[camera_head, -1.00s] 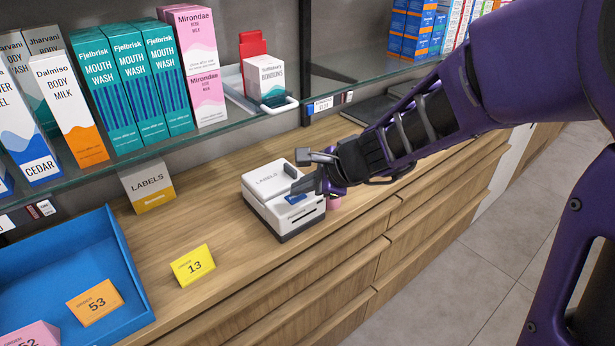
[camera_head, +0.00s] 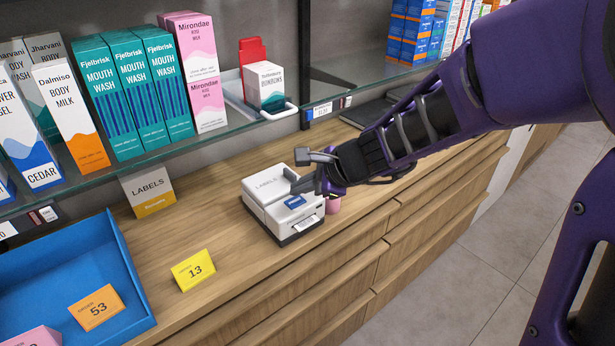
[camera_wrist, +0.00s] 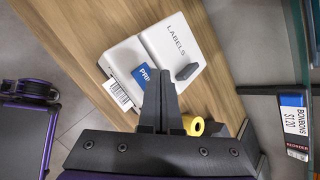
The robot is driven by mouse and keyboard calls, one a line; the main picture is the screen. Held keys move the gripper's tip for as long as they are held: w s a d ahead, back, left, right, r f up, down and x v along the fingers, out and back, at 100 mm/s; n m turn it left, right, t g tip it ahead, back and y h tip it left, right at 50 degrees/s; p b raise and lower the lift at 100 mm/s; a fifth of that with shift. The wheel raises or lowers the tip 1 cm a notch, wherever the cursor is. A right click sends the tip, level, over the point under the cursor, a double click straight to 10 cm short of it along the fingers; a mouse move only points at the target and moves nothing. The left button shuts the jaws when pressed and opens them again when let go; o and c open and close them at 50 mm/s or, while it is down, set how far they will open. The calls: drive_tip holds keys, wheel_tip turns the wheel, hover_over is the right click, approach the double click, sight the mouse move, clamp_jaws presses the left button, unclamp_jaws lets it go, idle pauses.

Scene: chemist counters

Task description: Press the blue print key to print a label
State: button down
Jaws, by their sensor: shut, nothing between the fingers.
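The white label printer (camera_head: 268,187), marked LABELS, stands on the wooden counter and also shows in the wrist view (camera_wrist: 133,54). Its blue print key (camera_head: 295,202) is visible in both views; in the wrist view (camera_wrist: 142,75) my fingers cover part of its lettering. A white label with a barcode (camera_head: 307,224) sticks out of the printer's front slot and also shows in the wrist view (camera_wrist: 118,94). My gripper (camera_wrist: 160,74) is shut and empty, its tips close by the key. I cannot tell whether they touch it.
A dark raised tab (camera_wrist: 187,72) stands on the printer lid near my fingers. A glass shelf with boxes is above the counter. A blue tray (camera_head: 128,262) and yellow card 13 (camera_head: 194,270) are at left.

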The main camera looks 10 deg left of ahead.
sight(301, 203)
wheel_tip(301, 203, up, 5)
drive_tip(key=p, duration=0.4)
idle(0.3)
idle(0.5)
